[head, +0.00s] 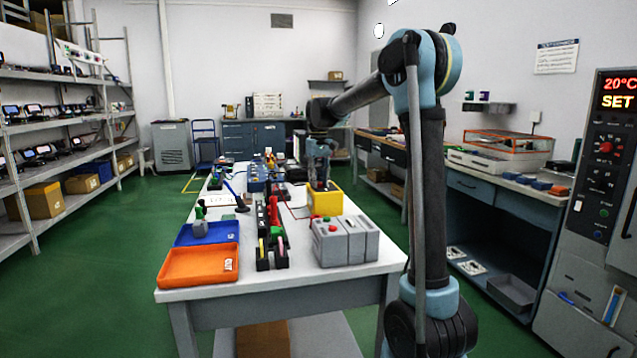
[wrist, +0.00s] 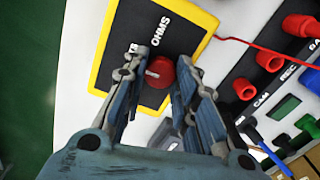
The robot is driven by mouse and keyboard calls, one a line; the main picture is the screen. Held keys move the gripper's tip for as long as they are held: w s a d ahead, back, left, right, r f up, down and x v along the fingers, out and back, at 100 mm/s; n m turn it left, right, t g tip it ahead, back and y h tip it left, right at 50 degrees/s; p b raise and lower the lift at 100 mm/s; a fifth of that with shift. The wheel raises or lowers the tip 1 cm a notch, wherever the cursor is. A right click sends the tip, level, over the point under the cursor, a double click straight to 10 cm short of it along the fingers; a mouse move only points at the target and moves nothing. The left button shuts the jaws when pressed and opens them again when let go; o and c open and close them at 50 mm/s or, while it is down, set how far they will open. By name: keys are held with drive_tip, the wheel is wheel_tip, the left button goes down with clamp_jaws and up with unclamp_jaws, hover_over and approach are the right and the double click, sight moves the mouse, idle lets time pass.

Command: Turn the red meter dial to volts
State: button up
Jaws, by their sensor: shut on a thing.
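The meter (wrist: 100,55) has a yellow rim and a black face, and fills the top middle of the wrist view. Its red dial (wrist: 160,72) is round, with a pale mark on its left part. The word OHMS shows above the dial; another label left of it is mostly hidden by a finger. My gripper (wrist: 161,56) has one finger on each side of the dial and is shut on it. In the head view my gripper (head: 320,160) reaches down onto the yellow meter (head: 328,204) on the white table; the dial is hidden there.
A red wire (wrist: 232,39) runs from the meter toward red plugs (wrist: 270,58). On the table, a grey box (head: 345,242) stands in front of the meter, a black rack (head: 271,240) to its left. Orange (head: 195,266) and blue (head: 207,233) trays lie front left.

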drive_tip(key=shift+w+m, duration=0.15)
drive_tip(key=shift+m, duration=0.35)
drive_tip(key=o, duration=1.1)
wheel_tip(320, 180, up, 12)
idle(0.4)
